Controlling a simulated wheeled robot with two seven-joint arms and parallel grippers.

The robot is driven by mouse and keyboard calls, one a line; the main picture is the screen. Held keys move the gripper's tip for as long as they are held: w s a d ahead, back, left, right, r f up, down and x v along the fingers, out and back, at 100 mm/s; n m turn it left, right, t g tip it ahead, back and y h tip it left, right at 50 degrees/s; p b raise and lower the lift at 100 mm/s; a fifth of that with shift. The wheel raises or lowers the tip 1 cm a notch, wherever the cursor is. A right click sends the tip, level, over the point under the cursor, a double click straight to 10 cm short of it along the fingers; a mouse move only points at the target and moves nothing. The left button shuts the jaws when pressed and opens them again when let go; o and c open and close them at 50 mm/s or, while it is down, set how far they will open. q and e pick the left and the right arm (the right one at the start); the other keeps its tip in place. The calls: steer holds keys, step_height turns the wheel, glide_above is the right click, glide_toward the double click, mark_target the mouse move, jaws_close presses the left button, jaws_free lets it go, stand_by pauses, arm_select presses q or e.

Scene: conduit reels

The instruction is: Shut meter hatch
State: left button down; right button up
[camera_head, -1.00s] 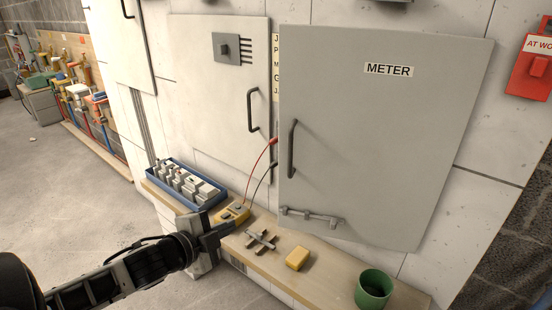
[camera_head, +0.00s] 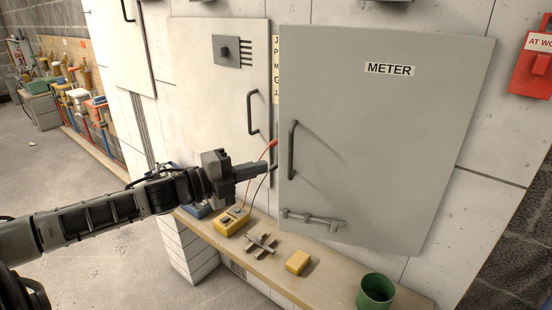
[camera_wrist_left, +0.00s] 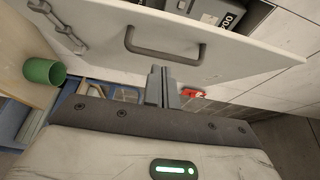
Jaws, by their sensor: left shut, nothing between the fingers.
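The meter hatch (camera_head: 390,140) is a large grey door with a METER label and a dark bar handle (camera_head: 292,150). It stands ajar: in the left wrist view, a dark gap with a grey device (camera_wrist_left: 215,12) shows behind the edge of the hatch (camera_wrist_left: 110,35). My left gripper (camera_head: 262,169) is shut and empty, just left of the hatch's handle side in the head view. In the left wrist view its fingers (camera_wrist_left: 160,74) point toward the handle (camera_wrist_left: 165,48), apparently short of it. My right gripper is not in view.
A wooden shelf (camera_head: 335,282) below holds a yellow multimeter (camera_head: 231,221) with red and black leads, a grey cross-shaped key (camera_head: 262,245), a yellow block (camera_head: 298,262) and a green cup (camera_head: 375,291). A second closed-looking panel (camera_head: 205,100) is left of the hatch.

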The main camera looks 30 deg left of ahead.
arm_select(q)
steer(key=w+p, duration=0.1)
steer(key=w, duration=0.6)
steer(key=shift+w+d, duration=0.15)
steer(key=shift+d, duration=0.2)
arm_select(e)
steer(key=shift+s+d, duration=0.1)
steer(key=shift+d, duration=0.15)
